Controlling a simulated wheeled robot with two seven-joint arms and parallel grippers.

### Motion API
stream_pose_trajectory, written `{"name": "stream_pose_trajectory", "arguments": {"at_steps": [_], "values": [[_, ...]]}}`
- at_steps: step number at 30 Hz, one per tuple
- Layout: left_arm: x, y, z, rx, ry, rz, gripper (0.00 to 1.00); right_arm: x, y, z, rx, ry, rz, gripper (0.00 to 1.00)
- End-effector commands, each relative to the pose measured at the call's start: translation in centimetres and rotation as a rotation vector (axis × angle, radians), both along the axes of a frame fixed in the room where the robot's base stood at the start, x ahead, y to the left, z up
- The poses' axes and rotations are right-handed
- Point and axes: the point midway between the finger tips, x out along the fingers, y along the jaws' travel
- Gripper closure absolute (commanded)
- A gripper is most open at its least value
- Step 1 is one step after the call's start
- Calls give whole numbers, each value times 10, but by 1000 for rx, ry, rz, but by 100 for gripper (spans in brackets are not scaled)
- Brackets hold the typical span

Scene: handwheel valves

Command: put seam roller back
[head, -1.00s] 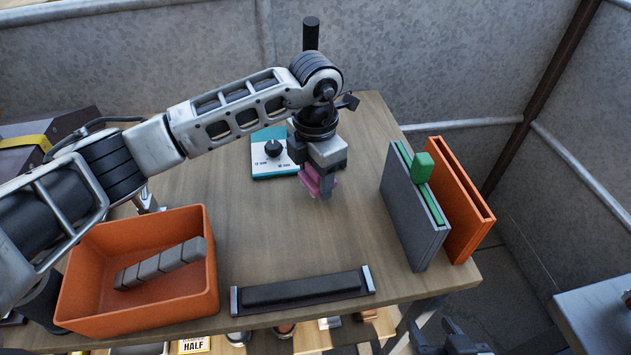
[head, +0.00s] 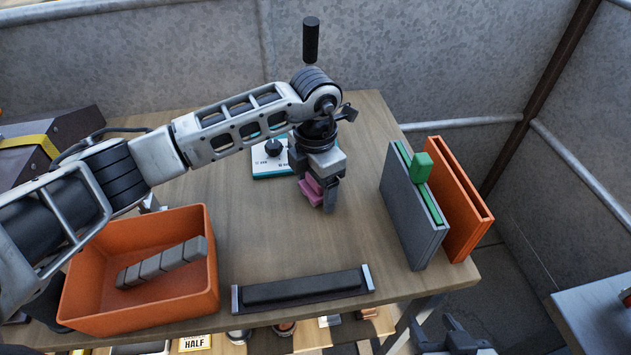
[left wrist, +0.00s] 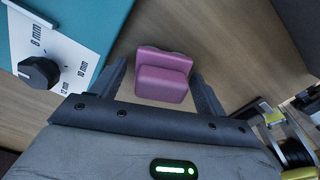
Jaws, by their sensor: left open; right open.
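No object shows a clear roller, so I cannot tell for sure which one is the seam roller. A pink stepped block (head: 311,190) is at my left gripper (head: 324,204), above or on the middle of the table; its contact with the wood is unclear. In the left wrist view the pink block (left wrist: 163,76) lies between the two dark fingers, which are spread with a gap on each side. My left gripper is open. My right gripper (head: 437,333) is low at the bottom edge, open and empty, away from the tabletop.
A teal box with a black knob (head: 273,148) stands behind my left gripper. An orange bin (head: 140,322) holds a grey segmented bar (head: 162,263). A black tray (head: 303,289) lies at the front. Grey (head: 412,220) and orange (head: 460,205) upright holders stand right. A black cylinder (head: 311,40) shows above my arm.

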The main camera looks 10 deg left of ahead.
Motion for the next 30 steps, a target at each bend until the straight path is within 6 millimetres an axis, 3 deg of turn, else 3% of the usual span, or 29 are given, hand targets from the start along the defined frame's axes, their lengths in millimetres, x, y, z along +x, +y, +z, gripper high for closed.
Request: {"name": "stream_pose_trajectory", "arguments": {"at_steps": [15, 21, 30], "values": [[1, 0, 100, -1, -6, -1, 26, 0, 1, -10, 9, 3, -2, 50], [0, 0, 117, -1, -2, 0, 26, 1, 1, -6, 16, -3, -3, 50], [0, 0, 119, -1, -1, -1, 26, 0, 2, -6, 19, -1, -6, 50]]}}
